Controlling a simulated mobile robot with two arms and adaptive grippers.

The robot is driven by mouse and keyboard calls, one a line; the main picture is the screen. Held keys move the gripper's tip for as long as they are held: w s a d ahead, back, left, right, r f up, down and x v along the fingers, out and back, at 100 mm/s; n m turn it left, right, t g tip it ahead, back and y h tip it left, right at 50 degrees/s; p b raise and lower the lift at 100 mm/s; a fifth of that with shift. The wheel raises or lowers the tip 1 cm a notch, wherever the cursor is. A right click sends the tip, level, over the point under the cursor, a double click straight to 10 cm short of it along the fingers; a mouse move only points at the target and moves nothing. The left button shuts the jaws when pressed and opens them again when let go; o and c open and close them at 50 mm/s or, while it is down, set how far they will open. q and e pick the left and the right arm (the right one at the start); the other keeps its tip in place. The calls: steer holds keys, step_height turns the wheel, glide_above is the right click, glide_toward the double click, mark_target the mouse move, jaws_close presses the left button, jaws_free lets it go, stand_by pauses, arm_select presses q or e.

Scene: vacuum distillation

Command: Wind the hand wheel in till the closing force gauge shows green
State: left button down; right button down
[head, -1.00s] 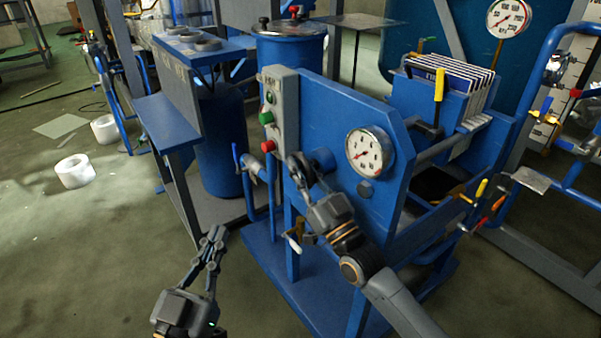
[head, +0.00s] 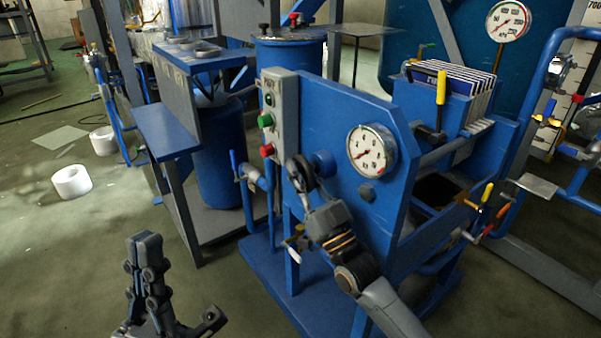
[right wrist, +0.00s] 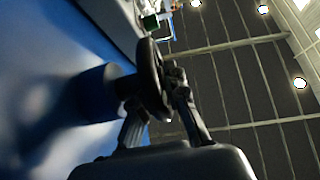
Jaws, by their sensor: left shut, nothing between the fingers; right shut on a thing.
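The dark hand wheel (head: 298,170) sits on a blue hub on the front of the blue press frame. It is seen nearly edge-on in the right wrist view (right wrist: 151,77). My right gripper (head: 308,186) is shut on the wheel's rim; in the right wrist view its fingers (right wrist: 158,98) lie on both sides of the rim. The round white closing force gauge (head: 372,149) is on the same panel, right of the wheel. Its needle is small, and I cannot tell whether it is in green. My left gripper (head: 144,245) is shut and empty, well left of the press.
A grey button box (head: 279,112) with green and red buttons stands above the wheel. Blue and yellow handled valves (head: 250,172) are near the panel. A second gauge (head: 508,20) is at the back right.

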steer(key=c, duration=1.4)
jaws_free()
steer(key=shift+o, duration=0.2)
steer(key=v, duration=1.2)
